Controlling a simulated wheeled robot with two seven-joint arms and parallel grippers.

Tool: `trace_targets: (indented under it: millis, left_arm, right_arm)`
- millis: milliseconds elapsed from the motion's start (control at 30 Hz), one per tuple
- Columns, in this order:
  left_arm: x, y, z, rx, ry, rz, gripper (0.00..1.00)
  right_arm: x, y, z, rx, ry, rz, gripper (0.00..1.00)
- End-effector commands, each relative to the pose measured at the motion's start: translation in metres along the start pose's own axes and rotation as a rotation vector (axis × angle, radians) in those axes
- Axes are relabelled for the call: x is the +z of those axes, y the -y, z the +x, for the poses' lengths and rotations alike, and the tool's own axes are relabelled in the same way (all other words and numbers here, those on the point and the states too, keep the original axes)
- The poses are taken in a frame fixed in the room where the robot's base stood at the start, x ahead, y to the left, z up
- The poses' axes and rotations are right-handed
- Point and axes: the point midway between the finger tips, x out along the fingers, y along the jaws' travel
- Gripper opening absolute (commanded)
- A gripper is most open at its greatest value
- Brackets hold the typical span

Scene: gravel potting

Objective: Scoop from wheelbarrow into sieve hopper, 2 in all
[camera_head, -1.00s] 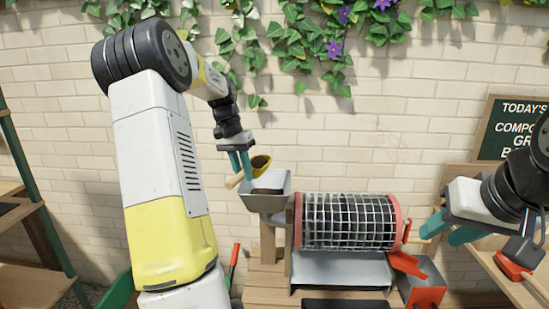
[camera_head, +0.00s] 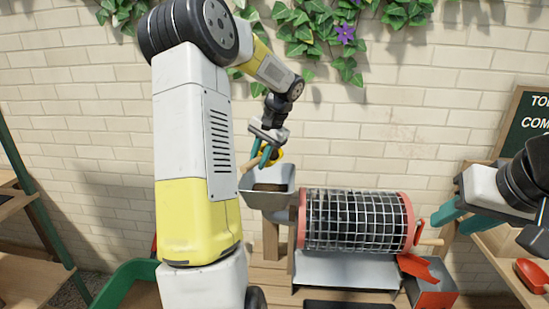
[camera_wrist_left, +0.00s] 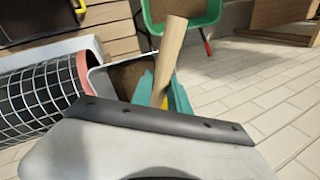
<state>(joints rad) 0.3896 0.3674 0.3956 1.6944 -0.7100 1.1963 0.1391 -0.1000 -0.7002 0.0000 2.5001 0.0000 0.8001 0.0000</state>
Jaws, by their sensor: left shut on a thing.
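My left gripper (camera_head: 262,153) is shut on the scoop, by its wooden handle (camera_head: 250,163), just above the hopper. The yellow scoop bowl (camera_head: 277,154) is mostly hidden behind the fingers, so its contents cannot be seen. In the left wrist view the handle (camera_wrist_left: 170,55) stands between the teal fingers (camera_wrist_left: 160,92). The grey sieve hopper (camera_head: 268,204) has dark brown material inside. The green wheelbarrow (camera_head: 118,282) is partly hidden at lower left; its green tray also shows in the left wrist view (camera_wrist_left: 212,12). My right gripper (camera_head: 462,219) is open and empty near the crank.
The mesh sieve drum (camera_head: 357,220) with red end rings stands right of the hopper. Its crank handle (camera_head: 431,241) points right. A red chute and box (camera_head: 432,290) sit below it. A red scoop-like object (camera_head: 532,274) lies on the right shelf. A brick wall stands behind.

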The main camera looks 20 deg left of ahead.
Motion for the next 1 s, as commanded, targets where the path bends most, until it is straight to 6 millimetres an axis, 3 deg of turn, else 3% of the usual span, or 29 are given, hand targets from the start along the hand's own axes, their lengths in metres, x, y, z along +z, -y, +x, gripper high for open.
trace_targets:
  millis: [600, 800, 1000]
  left_arm:
    - [-0.002, -0.022, 0.015, -0.798, 0.06, 0.073, 0.0]
    - [-0.001, -0.023, 0.016, -0.93, 0.064, 0.077, 0.0]
    - [-0.001, -0.023, 0.016, -0.951, 0.063, 0.076, 0.0]
  right_arm:
    - [0.0, 0.0, 0.0, 0.0, 0.0, 0.0, 0.36]
    - [0.0, 0.0, 0.0, 0.0, 0.0, 0.0, 0.36]
    - [0.0, 0.0, 0.0, 0.0, 0.0, 0.0, 0.36]
